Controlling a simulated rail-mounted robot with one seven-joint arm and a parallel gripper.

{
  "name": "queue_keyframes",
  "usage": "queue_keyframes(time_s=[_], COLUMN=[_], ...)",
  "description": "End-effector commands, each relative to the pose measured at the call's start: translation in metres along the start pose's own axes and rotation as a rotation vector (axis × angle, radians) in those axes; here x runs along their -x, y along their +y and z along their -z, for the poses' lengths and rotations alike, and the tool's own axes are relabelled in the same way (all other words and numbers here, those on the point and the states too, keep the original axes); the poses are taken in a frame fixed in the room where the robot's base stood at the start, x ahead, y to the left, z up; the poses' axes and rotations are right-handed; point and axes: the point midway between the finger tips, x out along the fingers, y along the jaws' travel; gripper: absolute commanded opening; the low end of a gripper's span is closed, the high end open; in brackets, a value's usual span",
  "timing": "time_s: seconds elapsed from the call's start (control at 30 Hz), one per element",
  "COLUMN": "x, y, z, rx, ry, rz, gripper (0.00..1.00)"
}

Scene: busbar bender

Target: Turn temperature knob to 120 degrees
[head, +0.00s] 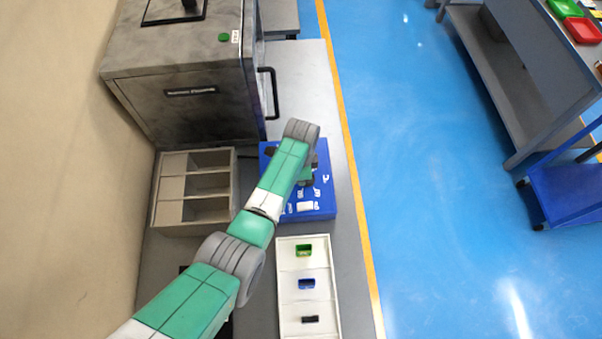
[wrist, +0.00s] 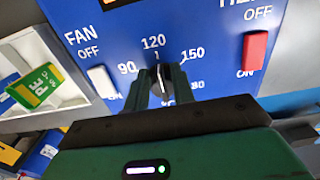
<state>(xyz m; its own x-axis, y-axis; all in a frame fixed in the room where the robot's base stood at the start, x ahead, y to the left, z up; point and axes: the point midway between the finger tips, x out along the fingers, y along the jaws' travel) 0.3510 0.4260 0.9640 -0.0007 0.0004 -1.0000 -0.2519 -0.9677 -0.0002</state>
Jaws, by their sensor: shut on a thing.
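The blue control panel (head: 323,211) lies on the bench in the head view and fills the upper part of the wrist view (wrist: 190,20). The temperature scale (wrist: 153,42) shows 90, 120, 150 and 180 printed around the knob. My gripper (wrist: 160,75) is shut on the temperature knob (wrist: 161,77), with the fingertips just below the 120 mark. In the head view my arm covers part of the panel.
A white fan switch (wrist: 102,82) and a red switch (wrist: 254,50) flank the scale. A white tray (head: 290,260), beige divided box (head: 195,229) and dark oven (head: 185,100) surround the panel.

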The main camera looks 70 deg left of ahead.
Motion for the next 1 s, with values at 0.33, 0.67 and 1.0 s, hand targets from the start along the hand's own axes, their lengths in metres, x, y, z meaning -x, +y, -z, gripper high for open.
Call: queue_keyframes(time_s=[0.33,0.67,1.0], x=[-0.001,0.0,0.044], y=[0.0,0.0,0.0], z=[0.001,0.0,0.001], rx=[-0.004,-0.004,-0.004], ry=[0.001,0.0,0.002], rz=[0.0,0.0,0.003], gripper=[0.02,0.46,0.46])
